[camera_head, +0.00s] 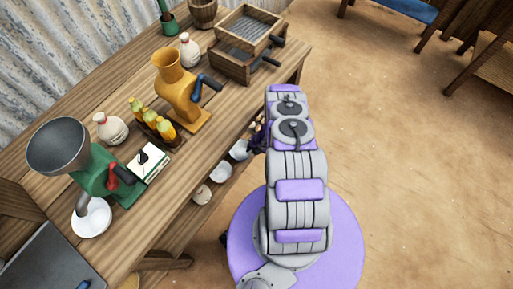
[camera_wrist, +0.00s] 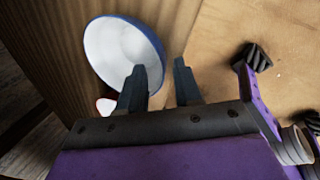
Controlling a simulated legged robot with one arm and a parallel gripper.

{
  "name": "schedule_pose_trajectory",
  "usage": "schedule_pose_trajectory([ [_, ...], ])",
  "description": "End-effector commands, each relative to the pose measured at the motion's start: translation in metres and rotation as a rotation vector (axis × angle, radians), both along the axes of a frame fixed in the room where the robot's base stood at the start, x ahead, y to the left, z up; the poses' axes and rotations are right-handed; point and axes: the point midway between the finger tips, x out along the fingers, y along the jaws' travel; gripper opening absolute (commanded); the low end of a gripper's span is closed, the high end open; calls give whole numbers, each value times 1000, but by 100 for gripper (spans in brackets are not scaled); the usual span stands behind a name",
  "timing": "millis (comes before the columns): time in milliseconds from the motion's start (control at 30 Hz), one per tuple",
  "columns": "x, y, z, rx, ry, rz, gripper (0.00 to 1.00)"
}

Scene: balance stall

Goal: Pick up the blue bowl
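The blue bowl (camera_wrist: 122,50) shows in the wrist view at upper left, with a blue rim and a white inside, on a wooden surface. My gripper (camera_wrist: 160,66) is open, with two dark fingers apart. The left finger overlaps the bowl's inside in the picture and the right finger is outside its rim; I cannot tell whether they touch it. In the head view, several pale bowls sit low beside the table, one of them (camera_head: 221,173) in the middle; their outside colours are unclear. My gripper there is mostly hidden behind my arm.
A second dish (camera_wrist: 106,105) with a red edge shows partly below the bowl.

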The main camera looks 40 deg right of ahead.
Motion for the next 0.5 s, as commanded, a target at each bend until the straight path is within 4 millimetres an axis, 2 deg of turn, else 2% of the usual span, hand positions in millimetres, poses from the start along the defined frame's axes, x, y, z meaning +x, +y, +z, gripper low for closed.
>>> schedule_pose_trajectory([
  [33, 2, 2, -11, 0, -2, 1, 34],
  [200, 8, 7, -29, 0, 0, -1, 34],
  [500, 11, 10, -37, 0, -1, -1, 34],
])
